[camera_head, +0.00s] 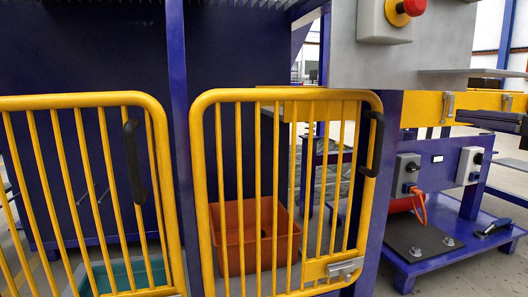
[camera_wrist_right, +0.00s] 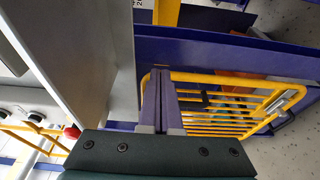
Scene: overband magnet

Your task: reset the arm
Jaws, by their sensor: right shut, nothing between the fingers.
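My right gripper (camera_head: 460,115) reaches in from the right edge of the head view, in front of the yellow beam area. In the right wrist view, its two purple fingers (camera_wrist_right: 160,74) lie together, shut, with nothing between them. They point towards a yellow barred gate, which is behind them in that view. The gripper appears apart from everything around it. My left gripper is in neither view.
Two yellow barred gates (camera_head: 205,170) stand in front of a blue frame. Behind them are a red-orange bin (camera_head: 228,235) and a teal bin (camera_head: 135,275). A grey panel carries a red emergency button (camera_head: 411,7). A blue machine base (camera_head: 440,262) stands right.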

